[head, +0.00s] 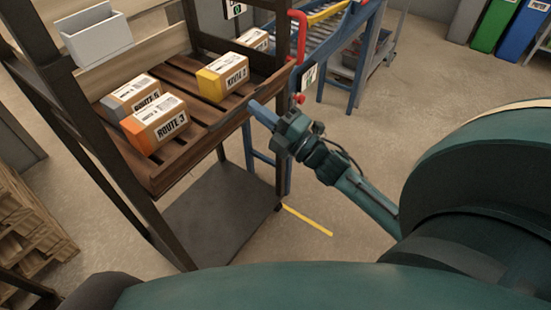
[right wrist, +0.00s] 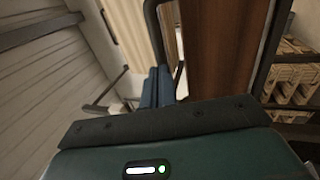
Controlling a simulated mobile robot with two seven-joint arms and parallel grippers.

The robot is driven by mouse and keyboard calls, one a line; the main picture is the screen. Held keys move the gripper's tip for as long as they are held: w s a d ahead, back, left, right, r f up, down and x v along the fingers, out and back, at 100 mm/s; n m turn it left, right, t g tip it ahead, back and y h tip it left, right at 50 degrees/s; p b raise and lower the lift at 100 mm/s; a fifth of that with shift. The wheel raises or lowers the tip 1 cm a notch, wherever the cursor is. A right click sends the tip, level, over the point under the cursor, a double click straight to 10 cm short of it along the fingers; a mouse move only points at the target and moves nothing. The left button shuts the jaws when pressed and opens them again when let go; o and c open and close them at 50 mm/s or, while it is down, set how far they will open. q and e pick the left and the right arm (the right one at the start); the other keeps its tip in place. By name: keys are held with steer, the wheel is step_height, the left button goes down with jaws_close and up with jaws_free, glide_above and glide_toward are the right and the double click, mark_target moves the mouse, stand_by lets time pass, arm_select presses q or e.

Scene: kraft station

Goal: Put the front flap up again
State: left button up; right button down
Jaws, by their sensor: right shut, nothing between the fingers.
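A dark wooden rack shelf (head: 205,112) with slats holds several boxes in the head view. A brown board (head: 186,157) runs along its near edge; I cannot tell for sure whether this is the front flap or how it is hinged. My right gripper (head: 262,113) is at this near edge, its blue fingers shut and empty, pointing at the shelf. I cannot tell whether they touch the board. In the right wrist view the fingers (right wrist: 157,87) are beside a dark bar, with a brown panel (right wrist: 218,55) to their right. My left gripper is not in view.
The boxes include ROUTE 3 (head: 157,124) and ROUTE 2 (head: 222,75). A grey bin (head: 97,38) stands on the upper shelf. A dark rack post (head: 284,150) and a blue conveyor frame (head: 337,60) are close to my right gripper. The floor at right is open.

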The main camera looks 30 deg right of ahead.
mark_target(246, 101)
steer(key=w+r, duration=0.1)
steer(key=w+a+r, duration=0.1)
steer(key=w, duration=0.1)
steer(key=shift+w+a+r+p, duration=0.2)
steer(key=shift+r+p, duration=0.1)
steer(key=shift+p, duration=0.1)
steer(key=shift+x, duration=1.1)
